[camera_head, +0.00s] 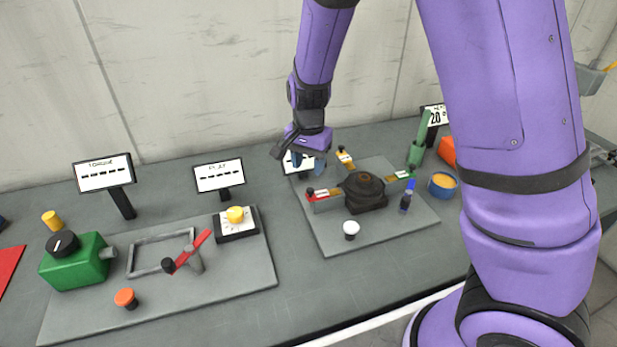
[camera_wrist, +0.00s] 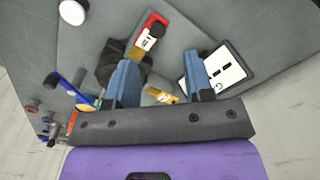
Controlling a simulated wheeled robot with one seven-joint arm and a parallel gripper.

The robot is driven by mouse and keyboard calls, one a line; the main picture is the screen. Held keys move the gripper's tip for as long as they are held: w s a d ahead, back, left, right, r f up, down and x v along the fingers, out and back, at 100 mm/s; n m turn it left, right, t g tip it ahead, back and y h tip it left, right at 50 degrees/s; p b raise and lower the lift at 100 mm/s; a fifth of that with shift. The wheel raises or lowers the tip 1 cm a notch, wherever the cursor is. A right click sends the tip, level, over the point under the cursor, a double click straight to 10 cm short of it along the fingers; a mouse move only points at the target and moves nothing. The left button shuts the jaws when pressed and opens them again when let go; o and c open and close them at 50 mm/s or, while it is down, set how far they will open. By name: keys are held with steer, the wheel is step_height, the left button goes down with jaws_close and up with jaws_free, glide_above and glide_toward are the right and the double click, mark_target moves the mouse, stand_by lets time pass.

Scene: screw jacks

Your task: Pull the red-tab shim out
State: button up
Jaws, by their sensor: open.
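The red-tab shim (camera_head: 321,196) sticks out from the left side of the dark screw jack (camera_head: 366,188), with a white label and a black knob at its red end. In the wrist view the red-tab shim (camera_wrist: 149,38) lies ahead of the fingertips, its tan strip running toward the jack (camera_wrist: 113,64). My gripper (camera_head: 304,163) is open and empty, above and behind the red tab in the head view. Its two blue fingers also show in the wrist view (camera_wrist: 161,66), with a gap between them and the shim apart from both.
A yellow-tab shim (camera_head: 345,159) and a green-tab shim (camera_head: 400,174) also stick out of the jack. A display (camera_head: 299,162) stands just behind my gripper. A white knob (camera_head: 351,229) is at the plate's front. A green box (camera_head: 75,262) stands on the left plate.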

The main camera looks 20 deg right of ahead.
steer(key=shift+r, duration=1.6)
steer(key=s+d+r+n+t+y, duration=0.1)
steer(key=s+d+r+n, duration=0.15)
steer(key=s+r, duration=0.45)
steer(key=s+d+r+n+t+y, duration=0.15)
steer(key=s+d+r, duration=0.25)
steer(key=r, duration=0.5)
steer(key=s+d+r+n+t+h, duration=0.1)
steer(key=s+d+r+n, duration=0.1)
steer(key=s, duration=0.5)
steer(key=s+d+r+n+t+h, duration=0.1)
steer(key=s+d+r+n, duration=0.1)
steer(key=s, duration=0.5)
step_height(320, 180, up, 2)
steer(key=shift+s+r+n+t, duration=0.1)
steer(key=shift+s+n+t, duration=0.05)
steer(key=shift+n+t, duration=0.3)
